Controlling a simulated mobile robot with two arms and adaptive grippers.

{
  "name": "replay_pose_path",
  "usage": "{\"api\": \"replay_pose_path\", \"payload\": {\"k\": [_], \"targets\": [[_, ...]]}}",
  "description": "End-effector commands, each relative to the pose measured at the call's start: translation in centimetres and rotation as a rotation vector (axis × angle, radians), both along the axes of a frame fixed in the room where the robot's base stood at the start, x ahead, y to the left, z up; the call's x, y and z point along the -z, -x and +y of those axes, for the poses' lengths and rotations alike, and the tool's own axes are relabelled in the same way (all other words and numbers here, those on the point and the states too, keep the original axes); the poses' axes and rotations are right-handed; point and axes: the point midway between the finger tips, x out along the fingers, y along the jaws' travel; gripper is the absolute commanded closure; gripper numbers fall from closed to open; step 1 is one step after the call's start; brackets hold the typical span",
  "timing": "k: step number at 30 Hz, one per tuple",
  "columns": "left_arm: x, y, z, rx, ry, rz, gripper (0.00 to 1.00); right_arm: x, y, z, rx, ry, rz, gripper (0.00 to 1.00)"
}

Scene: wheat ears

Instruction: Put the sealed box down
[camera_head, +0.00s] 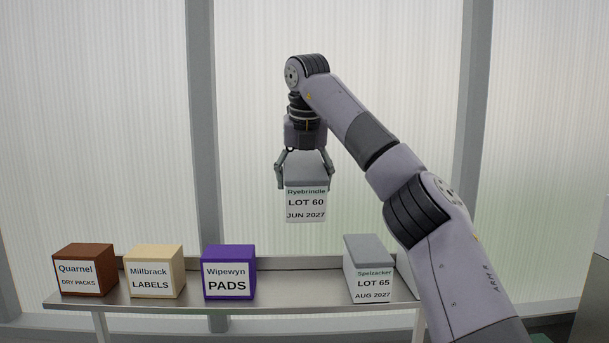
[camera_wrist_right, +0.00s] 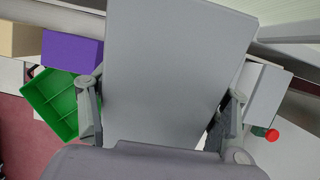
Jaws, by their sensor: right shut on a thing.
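A grey box (camera_head: 306,205) with a white label reading "Ryebrindle LOT 60 JUN 2027" hangs upright in the air in the head view. My right gripper (camera_head: 305,184) points down and is shut on it, one finger on each side near its top. The box is well above the shelf (camera_head: 300,289), over the gap between the purple box and the other grey box. In the right wrist view the held box (camera_wrist_right: 178,70) fills the middle between the fingers and hides much behind it. My left gripper is in neither view.
On the shelf stand a brown Quarnel box (camera_head: 83,270), a cream Millbrack box (camera_head: 155,271), a purple Wipewyn box (camera_head: 228,271) and a grey Spelzacker LOT 65 box (camera_head: 369,268). Bare shelf lies between the last two. The right wrist view shows a green tray (camera_wrist_right: 40,103) and a red-topped thing (camera_wrist_right: 272,135).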

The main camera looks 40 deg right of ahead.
Motion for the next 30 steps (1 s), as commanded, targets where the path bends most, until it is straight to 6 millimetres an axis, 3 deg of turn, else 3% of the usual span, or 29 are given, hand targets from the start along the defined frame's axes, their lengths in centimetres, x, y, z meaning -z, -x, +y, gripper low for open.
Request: {"api": "replay_pose_path", "payload": {"k": [3,9,30], "targets": [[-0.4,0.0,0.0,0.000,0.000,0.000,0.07,4.1,-0.2,-0.1,0.010,-0.053,0.071,0.75],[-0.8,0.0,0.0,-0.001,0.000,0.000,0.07,9.6,0.2,0.0,0.028,-0.132,0.165,0.75],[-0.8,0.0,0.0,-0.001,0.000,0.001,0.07,16.6,0.6,0.1,0.037,-0.157,0.198,0.75]]}}
